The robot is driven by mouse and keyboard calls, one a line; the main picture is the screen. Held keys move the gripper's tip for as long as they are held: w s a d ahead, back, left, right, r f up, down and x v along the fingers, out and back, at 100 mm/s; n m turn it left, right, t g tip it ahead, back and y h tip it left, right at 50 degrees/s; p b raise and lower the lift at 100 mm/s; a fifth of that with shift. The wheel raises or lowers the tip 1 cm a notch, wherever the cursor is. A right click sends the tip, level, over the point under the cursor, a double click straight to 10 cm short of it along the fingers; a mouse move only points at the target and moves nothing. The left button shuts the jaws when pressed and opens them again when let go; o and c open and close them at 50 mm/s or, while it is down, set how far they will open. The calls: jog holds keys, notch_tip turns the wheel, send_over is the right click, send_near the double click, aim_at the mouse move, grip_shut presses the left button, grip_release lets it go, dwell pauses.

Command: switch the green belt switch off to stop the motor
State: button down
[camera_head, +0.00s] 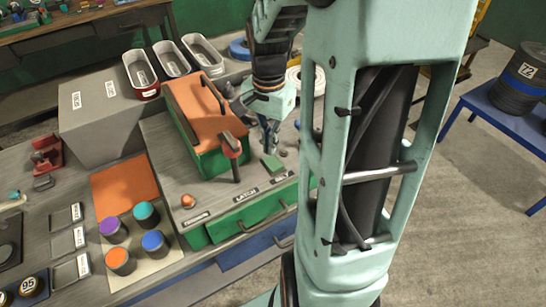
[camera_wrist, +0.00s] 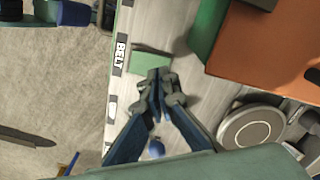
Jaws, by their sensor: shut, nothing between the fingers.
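The green belt switch (camera_head: 271,163) is a small green block on the grey panel top, beside the BELT label (camera_head: 281,178). In the wrist view the switch (camera_wrist: 151,62) lies just beyond my fingertips, with the BELT label (camera_wrist: 121,55) to its left. My gripper (camera_head: 270,146) points down at the panel, shut and empty. In the wrist view its fingertips (camera_wrist: 157,78) are together and overlap the near edge of the switch. I cannot tell whether they touch it, or which way the switch is tipped.
A green box with an orange lid (camera_head: 193,97) stands left of my gripper. A red button (camera_head: 187,200) is at the front left. A round grey disc (camera_wrist: 252,127) lies right of my fingers.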

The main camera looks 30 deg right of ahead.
jog(key=shift+r+p, duration=1.45)
jog(key=shift+r, duration=0.75)
